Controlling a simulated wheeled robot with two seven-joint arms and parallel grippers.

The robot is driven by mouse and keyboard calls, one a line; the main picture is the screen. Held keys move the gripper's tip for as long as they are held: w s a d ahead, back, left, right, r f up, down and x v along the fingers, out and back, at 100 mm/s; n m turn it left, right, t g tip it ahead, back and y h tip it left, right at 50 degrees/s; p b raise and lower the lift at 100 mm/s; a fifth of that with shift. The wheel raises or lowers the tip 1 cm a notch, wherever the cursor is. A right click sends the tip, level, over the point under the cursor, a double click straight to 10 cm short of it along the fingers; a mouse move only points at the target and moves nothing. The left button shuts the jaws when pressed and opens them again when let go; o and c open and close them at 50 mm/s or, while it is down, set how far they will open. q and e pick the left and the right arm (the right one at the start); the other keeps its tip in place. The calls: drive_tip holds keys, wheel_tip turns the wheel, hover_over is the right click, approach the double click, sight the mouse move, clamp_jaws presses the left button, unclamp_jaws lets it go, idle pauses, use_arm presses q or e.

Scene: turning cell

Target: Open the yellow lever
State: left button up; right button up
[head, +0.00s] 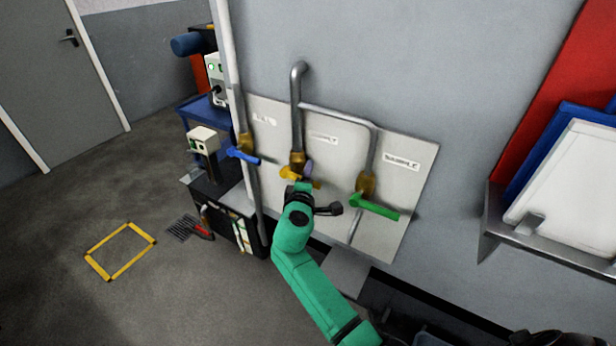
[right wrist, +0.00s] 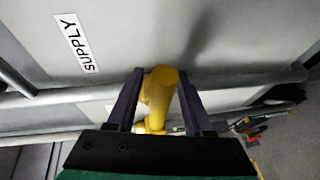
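The yellow lever (head: 290,174) is on the brass valve of the middle pipe, in front of the grey wall panel. In the right wrist view the yellow lever (right wrist: 161,88) lies between the two dark fingers of my right gripper (right wrist: 160,92). The fingers stand apart on either side of it, with a narrow gap on the left; contact on the right is unclear. In the head view my right gripper (head: 304,178) is at the lever and hides part of it. My left gripper is not in view.
A blue lever (head: 243,156) is on the left pipe and a green lever (head: 375,207) on the right pipe. A SUPPLY label (right wrist: 76,43) is on the panel. The floor at left is mostly clear.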

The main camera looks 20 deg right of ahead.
clamp_jaws()
idle(1.2)
